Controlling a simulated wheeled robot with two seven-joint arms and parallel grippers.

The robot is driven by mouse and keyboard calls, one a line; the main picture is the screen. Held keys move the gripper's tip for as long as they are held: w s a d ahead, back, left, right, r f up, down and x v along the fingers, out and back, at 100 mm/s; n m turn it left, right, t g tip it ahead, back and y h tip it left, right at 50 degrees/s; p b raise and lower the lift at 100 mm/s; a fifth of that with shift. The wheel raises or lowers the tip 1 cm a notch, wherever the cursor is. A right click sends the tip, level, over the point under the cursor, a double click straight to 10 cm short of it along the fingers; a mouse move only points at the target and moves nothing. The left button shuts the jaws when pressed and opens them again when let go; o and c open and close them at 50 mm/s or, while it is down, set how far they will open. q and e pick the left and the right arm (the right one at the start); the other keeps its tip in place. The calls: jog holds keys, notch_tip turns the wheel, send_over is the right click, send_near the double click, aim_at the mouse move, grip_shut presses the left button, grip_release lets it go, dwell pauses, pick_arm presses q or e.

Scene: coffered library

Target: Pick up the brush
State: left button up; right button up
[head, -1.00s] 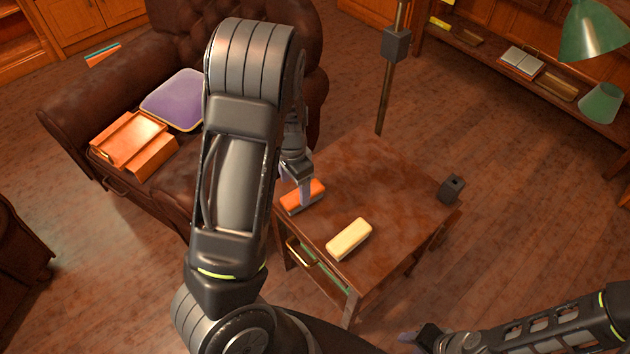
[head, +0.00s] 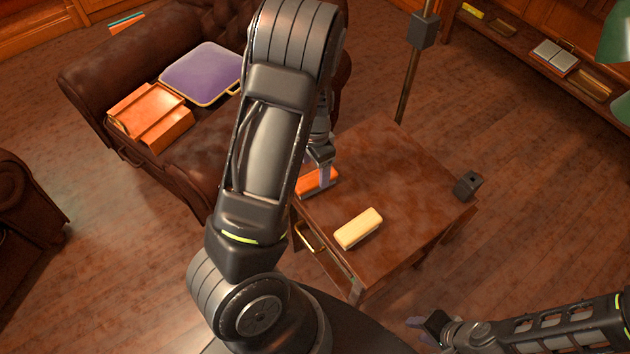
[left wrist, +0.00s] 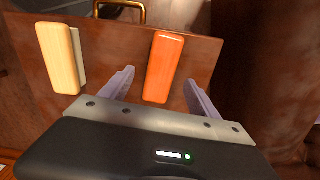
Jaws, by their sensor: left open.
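Two block-shaped things lie apart on the small wooden table (head: 410,205); I cannot tell for sure which is the brush. The orange one (head: 316,182) is near the table's left edge, partly hidden by my left gripper (head: 321,165). The cream one (head: 358,229) lies nearer the front. In the left wrist view, the orange block (left wrist: 163,68) lies between the spread fingers of my open left gripper (left wrist: 159,80), beyond the tips. The cream block (left wrist: 61,58) is left of both fingers. My right gripper (head: 432,325) is low at the right, far from both; its jaw opening is unclear.
The table has a front drawer with a brass handle (head: 310,236). A pole (head: 408,90) stands behind.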

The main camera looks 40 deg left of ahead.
aim_at(315, 178)
pick_arm(q)
jog(key=shift+a+f, duration=0.1)
jog(key=shift+f, duration=2.5)
jog(key=c, duration=1.5)
